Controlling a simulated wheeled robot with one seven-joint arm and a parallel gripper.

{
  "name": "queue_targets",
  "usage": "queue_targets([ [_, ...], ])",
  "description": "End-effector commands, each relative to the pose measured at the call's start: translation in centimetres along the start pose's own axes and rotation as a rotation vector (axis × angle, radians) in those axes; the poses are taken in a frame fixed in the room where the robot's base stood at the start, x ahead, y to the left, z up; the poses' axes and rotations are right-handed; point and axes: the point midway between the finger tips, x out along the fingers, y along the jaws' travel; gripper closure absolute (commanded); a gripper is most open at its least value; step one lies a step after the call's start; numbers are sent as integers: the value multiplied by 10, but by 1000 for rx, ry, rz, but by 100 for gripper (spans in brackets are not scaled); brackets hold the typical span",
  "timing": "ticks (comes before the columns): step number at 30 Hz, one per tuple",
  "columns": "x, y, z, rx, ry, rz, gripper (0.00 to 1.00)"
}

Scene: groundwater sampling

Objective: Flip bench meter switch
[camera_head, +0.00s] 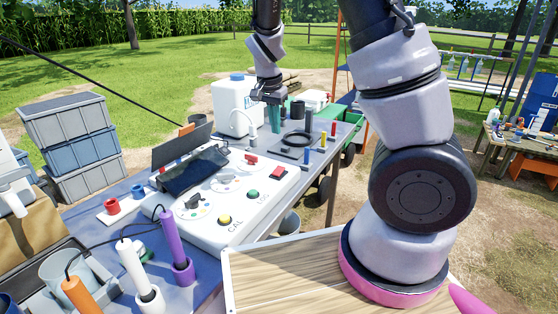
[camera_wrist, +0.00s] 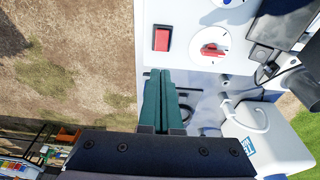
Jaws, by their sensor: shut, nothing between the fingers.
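The bench meter (camera_head: 240,196) is a white sloped box with a dark screen, dials, and yellow and green buttons marked CAL and LOG. A red rocker switch (camera_head: 278,173) in a dark frame sits near its right end. In the wrist view the red switch (camera_wrist: 162,39) is just beyond my fingertips, on the white panel. A dial with a red pointer (camera_wrist: 210,51) is to its right. My gripper (camera_head: 274,128), with green fingers, is beyond the meter in the head view. In the wrist view my gripper (camera_wrist: 160,72) is shut and empty; contact cannot be told.
A white jug (camera_head: 231,105) stands behind the meter. Probes in holders, including a purple one (camera_head: 174,242), stand front left. Stacked grey crates (camera_head: 70,120) are at left.

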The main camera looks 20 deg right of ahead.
Motion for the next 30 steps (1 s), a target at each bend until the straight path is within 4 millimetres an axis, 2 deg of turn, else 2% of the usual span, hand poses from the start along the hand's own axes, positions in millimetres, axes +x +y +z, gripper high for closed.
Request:
queue_targets([
  [5,4,0,0,-1,0,1,100],
  [8,13,0,0,1,-1,2,100],
  [21,103,2,0,3,-3,4,100],
  [25,123,1,0,1,-2,2,100],
  [30,137,0,0,0,-1,0,100],
])
